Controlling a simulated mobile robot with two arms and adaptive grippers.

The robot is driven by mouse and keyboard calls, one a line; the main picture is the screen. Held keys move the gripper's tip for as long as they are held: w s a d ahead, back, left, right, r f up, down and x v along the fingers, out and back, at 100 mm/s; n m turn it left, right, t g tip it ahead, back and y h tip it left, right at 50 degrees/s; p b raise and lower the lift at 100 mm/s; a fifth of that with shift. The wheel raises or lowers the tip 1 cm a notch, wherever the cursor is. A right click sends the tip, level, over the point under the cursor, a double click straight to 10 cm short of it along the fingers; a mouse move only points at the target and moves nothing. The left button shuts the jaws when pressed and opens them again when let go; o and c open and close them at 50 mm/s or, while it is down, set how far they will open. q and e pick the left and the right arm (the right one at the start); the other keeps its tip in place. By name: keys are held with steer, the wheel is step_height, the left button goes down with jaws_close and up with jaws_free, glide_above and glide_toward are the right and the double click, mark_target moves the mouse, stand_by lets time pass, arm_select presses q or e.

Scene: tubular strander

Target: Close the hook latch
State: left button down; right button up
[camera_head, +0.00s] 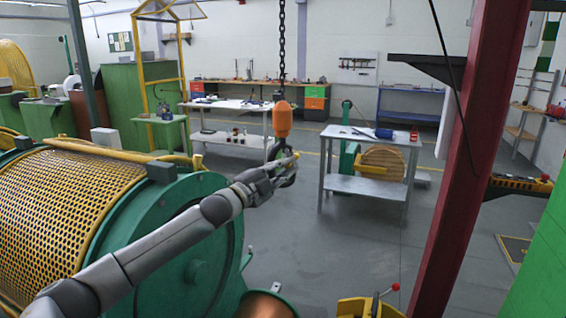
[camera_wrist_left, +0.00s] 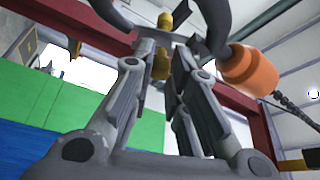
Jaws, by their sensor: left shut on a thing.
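The dark grey crane hook (camera_head: 277,150) hangs under an orange hook block (camera_head: 283,119) on a chain. My left gripper (camera_head: 291,163) reaches it from the left and is at the hook's lower part. In the left wrist view the hook's curve (camera_wrist_left: 216,28) spans the top, with the orange block (camera_wrist_left: 248,70) to its right. The left gripper's fingers (camera_wrist_left: 158,68) are shut on a small brass-coloured latch (camera_wrist_left: 161,64). Another brass-coloured piece (camera_wrist_left: 165,20) shows above it. Whether the latch touches the hook's tip cannot be told. My right gripper is not in view.
The chain (camera_head: 282,50) rises straight from the block. A green strander drum with yellow mesh (camera_head: 75,200) stands at left, below my left arm. A red steel column (camera_head: 465,150) stands at right. A workbench (camera_head: 365,140) stands behind the hook. The floor between is clear.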

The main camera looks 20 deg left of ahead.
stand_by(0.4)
arm_select(q)
steer(key=c, duration=1.4)
jaws_free()
steer(key=shift+s+a+f, duration=0.1)
steer(key=shift+s, duration=0.15)
steer(key=v, duration=1.1)
steer(key=shift+s+a, duration=0.1)
steer(key=shift+s, duration=0.1)
